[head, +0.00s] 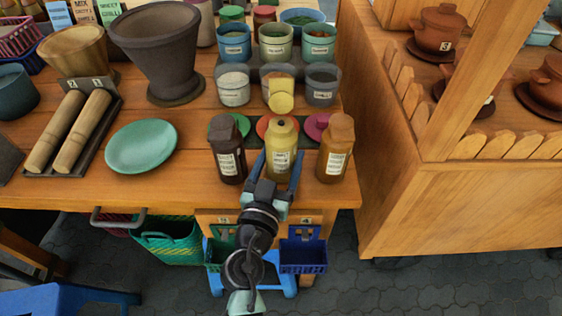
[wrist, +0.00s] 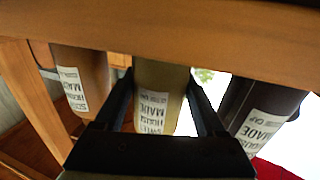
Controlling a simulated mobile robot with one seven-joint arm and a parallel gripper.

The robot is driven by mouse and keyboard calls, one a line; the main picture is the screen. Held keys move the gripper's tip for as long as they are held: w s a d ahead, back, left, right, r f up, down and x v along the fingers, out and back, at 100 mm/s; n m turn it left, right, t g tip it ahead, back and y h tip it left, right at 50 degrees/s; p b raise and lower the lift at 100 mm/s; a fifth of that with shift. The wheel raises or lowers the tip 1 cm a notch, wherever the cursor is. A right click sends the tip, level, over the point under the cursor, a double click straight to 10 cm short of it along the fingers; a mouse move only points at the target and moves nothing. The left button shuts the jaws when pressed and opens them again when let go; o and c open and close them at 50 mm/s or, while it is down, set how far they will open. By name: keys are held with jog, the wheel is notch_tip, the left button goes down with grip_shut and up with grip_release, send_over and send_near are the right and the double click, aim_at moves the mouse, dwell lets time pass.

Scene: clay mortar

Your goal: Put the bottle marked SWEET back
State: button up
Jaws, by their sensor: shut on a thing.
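Three labelled bottles stand in a row at the table's front edge: a dark brown one (head: 228,160) on the left, a yellow one (head: 281,140) in the middle, an orange-brown one (head: 335,145) on the right. I cannot surely read which label says SWEET. My gripper (head: 280,172) is shut on the yellow bottle, one finger on each side. In the wrist view the yellow bottle (wrist: 158,85) is between the fingers, the orange-brown bottle (wrist: 85,85) at left and the dark one (wrist: 262,110) at right. I cannot tell whether the held bottle touches the table.
Green (head: 241,122) and magenta (head: 316,124) discs lie behind the bottles, with a partly hidden orange-red disc between. Several cups of spices stand farther back. A green plate (head: 142,146) and a grey mortar (head: 160,45) are left. A wooden stall (head: 470,195) stands right, across a gap.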

jog(key=shift+f, duration=0.15)
jog(key=o, duration=1.4)
jog(key=shift+o, duration=0.2)
jog(key=b+v, duration=0.2)
jog(key=v, duration=1)
